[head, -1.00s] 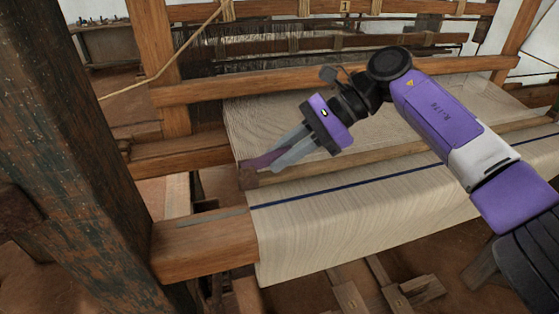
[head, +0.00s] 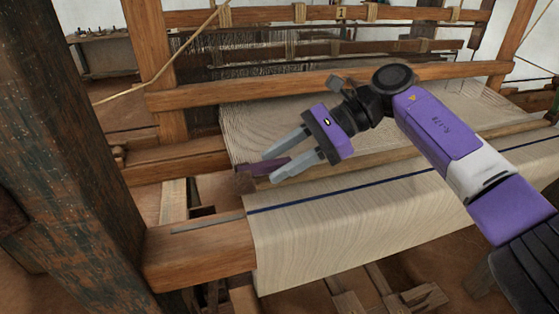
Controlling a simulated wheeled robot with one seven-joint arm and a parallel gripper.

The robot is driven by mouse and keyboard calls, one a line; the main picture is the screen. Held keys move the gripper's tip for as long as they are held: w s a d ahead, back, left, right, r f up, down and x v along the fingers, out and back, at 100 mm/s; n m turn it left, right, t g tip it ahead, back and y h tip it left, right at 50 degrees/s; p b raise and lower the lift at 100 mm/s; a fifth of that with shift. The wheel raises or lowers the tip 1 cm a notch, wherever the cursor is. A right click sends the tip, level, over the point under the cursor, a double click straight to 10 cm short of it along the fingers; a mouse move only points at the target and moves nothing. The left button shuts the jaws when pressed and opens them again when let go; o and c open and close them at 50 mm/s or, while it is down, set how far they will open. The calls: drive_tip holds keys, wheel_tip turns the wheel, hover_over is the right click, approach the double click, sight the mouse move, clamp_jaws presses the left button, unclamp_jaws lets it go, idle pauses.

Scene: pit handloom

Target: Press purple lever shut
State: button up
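The dark purple lever (head: 272,164) lies at the left end of the wooden beam at the front of the cloth. My gripper (head: 269,168) has two grey fingers spread apart and pointing down to the left. The lever's right part shows in the gap between the fingers. I cannot tell whether either finger touches it. The lever appears low, close along the beam's end; its exact angle is hard to tell.
Pale woven cloth (head: 350,215) with a dark blue stripe hangs over the front beam (head: 200,250). A thick dark post (head: 70,150) stands at the left. Wooden crossbars (head: 330,82) run behind my arm. Treadles (head: 395,300) show below the cloth.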

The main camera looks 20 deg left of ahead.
drive_tip(key=shift+b+v, duration=0.65)
drive_tip(key=shift+v, duration=3.25)
drive_tip(key=shift+s, duration=0.15)
